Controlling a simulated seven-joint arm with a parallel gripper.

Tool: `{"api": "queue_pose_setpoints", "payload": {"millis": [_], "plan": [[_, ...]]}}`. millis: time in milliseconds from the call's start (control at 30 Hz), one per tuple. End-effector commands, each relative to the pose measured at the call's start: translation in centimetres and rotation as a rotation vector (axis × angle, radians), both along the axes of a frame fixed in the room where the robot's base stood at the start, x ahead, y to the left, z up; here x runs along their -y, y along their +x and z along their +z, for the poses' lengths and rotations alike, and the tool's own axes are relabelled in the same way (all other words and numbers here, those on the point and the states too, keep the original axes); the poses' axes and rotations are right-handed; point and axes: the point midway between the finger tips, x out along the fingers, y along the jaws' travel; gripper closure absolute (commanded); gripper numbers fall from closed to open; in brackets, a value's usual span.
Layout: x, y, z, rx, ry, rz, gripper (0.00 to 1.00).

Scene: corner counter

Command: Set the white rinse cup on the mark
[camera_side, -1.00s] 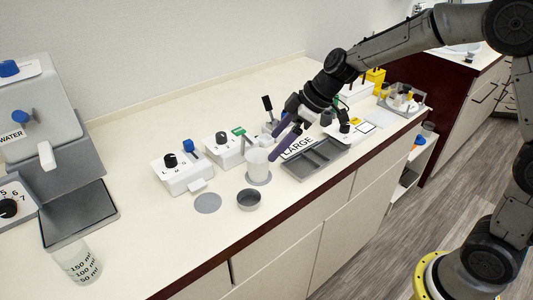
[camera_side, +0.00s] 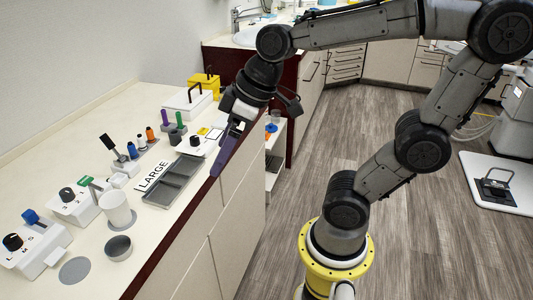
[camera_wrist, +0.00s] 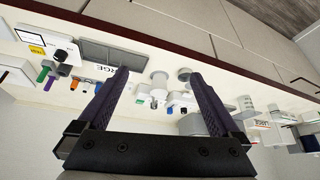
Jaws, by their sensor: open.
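The white rinse cup (camera_side: 116,210) stands upright on a grey round disc (camera_side: 130,225) on the counter. A second, bare grey disc (camera_side: 74,270) lies nearer the camera, to the left; I cannot tell which disc is the mark. My gripper (camera_side: 219,170) is open and empty near the counter's front edge, beside the grey tray and well right of the cup. In the wrist view, its two purple fingers (camera_wrist: 159,77) are spread apart. A small pale cup shape (camera_wrist: 158,81) shows between them, farther off.
A small grey bowl (camera_side: 118,247) stands close in front of the cup. A grey compartment tray (camera_side: 172,181) with a LARGE label is right of it. White switch boxes (camera_side: 75,206) stand behind the cup. Several coloured vials and a yellow container (camera_side: 203,84) are farther right.

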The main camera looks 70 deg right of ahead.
Motion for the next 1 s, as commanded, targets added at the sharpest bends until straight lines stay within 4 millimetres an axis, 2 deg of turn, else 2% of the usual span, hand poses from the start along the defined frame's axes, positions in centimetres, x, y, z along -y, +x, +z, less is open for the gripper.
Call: {"api": "queue_pose_setpoints", "payload": {"millis": [33, 100, 200, 300, 1000], "plan": [[0.6, -2.3, -0.1, 0.010, -0.006, -0.061, 0.01], [1.5, -4.5, -0.6, 0.014, -0.011, -0.140, 0.01], [2.4, -6.7, -1.2, 0.021, -0.015, -0.224, 0.01], [2.9, -7.8, -1.5, 0.027, -0.016, -0.272, 0.01], [3.0, -8.0, -1.7, 0.026, -0.016, -0.286, 0.01]]}}
